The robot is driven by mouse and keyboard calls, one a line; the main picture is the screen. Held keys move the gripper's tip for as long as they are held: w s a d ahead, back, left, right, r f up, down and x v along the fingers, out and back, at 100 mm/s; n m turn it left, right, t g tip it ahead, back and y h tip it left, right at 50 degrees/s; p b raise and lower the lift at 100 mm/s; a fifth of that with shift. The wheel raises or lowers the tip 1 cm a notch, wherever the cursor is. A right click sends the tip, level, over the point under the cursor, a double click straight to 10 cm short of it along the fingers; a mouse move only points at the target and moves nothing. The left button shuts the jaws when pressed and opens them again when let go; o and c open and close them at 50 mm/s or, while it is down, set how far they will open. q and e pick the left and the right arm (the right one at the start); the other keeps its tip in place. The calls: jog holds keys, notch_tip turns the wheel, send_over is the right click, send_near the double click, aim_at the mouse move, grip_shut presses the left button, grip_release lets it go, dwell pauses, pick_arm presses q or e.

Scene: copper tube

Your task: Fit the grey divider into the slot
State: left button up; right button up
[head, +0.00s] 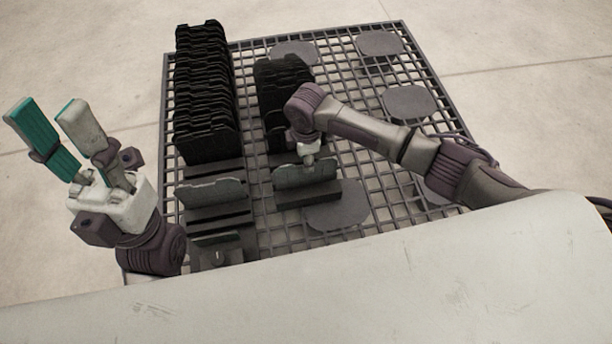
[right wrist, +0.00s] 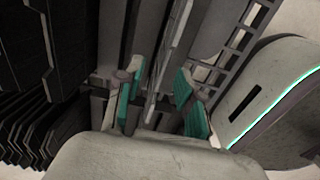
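A grey divider (head: 305,173) stands upright at the near end of the right rack (head: 308,196). My right gripper (head: 308,157) points down right over it; its fingers are hard to make out in the head view. In the right wrist view the teal-padded fingers of the right gripper (right wrist: 157,100) are apart, with a thin grey plate edge (right wrist: 169,58) between them and gaps visible on both sides. A second grey divider (head: 213,192) stands in the left rack (head: 215,213), with dark slots around it. My left gripper (head: 47,110) is open and empty, raised off to the left.
Several black dividers (head: 205,95) fill the far part of the left rack, and more black dividers (head: 280,88) stand in the right rack. Flat grey discs (head: 408,102) lie on the grid table (head: 350,160). My right arm crosses the table's right side.

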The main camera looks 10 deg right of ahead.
aim_at(306, 176)
notch_tip(306, 176, down, 5)
jog(key=shift+s+r+b, duration=0.15)
jog(key=shift+r+b, duration=0.05)
jog(key=shift+b, duration=1.05)
jog(key=shift+a, duration=0.1)
grip_shut()
